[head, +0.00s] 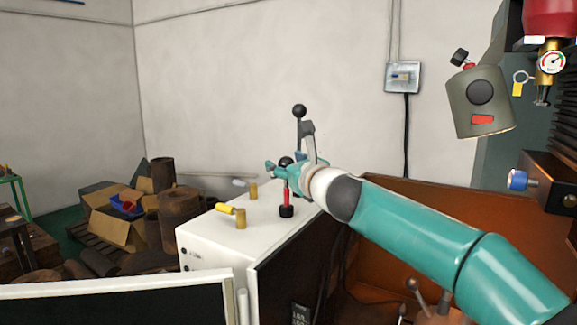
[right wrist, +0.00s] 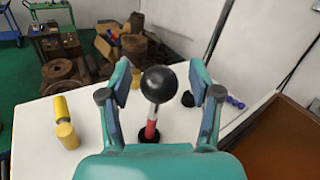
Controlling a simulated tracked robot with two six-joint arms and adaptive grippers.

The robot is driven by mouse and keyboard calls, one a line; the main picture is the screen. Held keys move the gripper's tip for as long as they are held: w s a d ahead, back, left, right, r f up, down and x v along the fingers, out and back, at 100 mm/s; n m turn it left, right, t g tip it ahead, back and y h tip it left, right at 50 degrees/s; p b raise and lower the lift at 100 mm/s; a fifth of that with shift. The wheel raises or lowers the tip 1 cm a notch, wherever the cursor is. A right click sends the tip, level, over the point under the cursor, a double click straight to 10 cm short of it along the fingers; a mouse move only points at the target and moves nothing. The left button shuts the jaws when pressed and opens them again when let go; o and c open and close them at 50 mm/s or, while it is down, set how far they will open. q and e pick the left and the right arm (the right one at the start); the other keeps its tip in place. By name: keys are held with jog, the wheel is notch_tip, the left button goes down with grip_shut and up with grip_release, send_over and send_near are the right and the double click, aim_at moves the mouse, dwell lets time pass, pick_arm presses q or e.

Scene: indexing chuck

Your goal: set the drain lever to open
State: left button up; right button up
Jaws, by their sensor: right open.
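A lever with a black ball knob (head: 285,162) and a red sleeve (head: 286,198) stands upright from a black base on the white cabinet top. In the right wrist view its ball (right wrist: 158,84) and red sleeve (right wrist: 151,131) show between my fingers. No label shows which lever is the drain lever. My right gripper (head: 289,157) is open, with a finger on each side of the ball and visible gaps to both. In the right wrist view the gripper (right wrist: 160,86) is empty. My left gripper is not in view.
Two stubby posts with handles, one yellow (head: 240,218) and one pale-handled (head: 252,190), stand on the white cabinet (head: 205,232). An orange-brown machine tray (head: 400,200) lies to the right.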

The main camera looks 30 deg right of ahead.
jog(key=shift+s, duration=0.15)
jog(key=s, duration=1.1)
jog(key=shift+s+a, duration=0.3)
jog(key=shift+s, duration=0.05)
